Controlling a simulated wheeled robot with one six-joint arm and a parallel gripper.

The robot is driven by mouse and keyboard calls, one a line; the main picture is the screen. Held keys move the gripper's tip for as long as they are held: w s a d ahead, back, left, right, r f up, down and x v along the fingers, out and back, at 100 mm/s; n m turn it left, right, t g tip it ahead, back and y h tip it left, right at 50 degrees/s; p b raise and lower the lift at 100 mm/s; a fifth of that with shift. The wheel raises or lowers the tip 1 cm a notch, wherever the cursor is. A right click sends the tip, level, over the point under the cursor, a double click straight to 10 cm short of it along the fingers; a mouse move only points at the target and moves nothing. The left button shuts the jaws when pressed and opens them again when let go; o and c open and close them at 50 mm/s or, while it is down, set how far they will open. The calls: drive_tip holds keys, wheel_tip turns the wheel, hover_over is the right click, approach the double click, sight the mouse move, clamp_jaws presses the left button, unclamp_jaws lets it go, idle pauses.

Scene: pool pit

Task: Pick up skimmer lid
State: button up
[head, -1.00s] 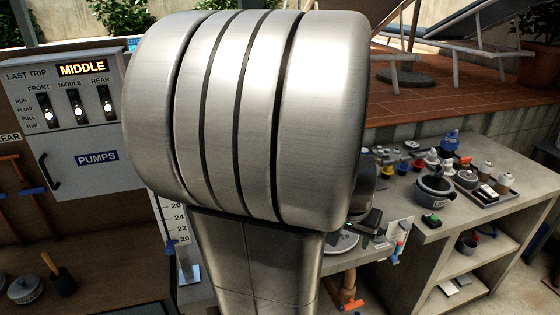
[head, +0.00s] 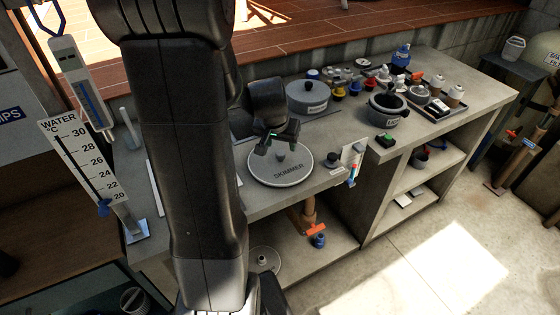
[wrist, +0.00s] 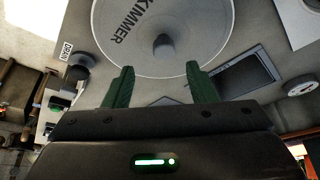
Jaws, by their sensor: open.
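The skimmer lid (head: 281,170) is a flat grey disc marked SKIMMER with a small knob in its middle. It lies on the worktop near the front edge. In the wrist view the lid (wrist: 200,28) fills the top middle, and its knob (wrist: 163,45) stands just beyond the fingertips, between their lines. My gripper (head: 277,143) hangs above the lid, near the knob. In the wrist view my gripper (wrist: 160,72) is open, with its two green fingers apart and nothing between them. My arm hides part of the worktop left of the lid.
A dark grey pot (head: 387,108) and a green-topped block (head: 386,140) are to the right. Several small items crowd the back.

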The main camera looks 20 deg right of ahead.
sight(281, 153)
drive_tip(key=shift+a+x, duration=0.15)
drive_tip(key=shift+x, duration=1.35)
drive_tip(key=shift+a+x, duration=0.15)
drive_tip(key=shift+x, duration=1.3)
clamp_jaws()
wheel_tip(281, 153, up, 10)
drive_tip(key=shift+p, duration=0.3)
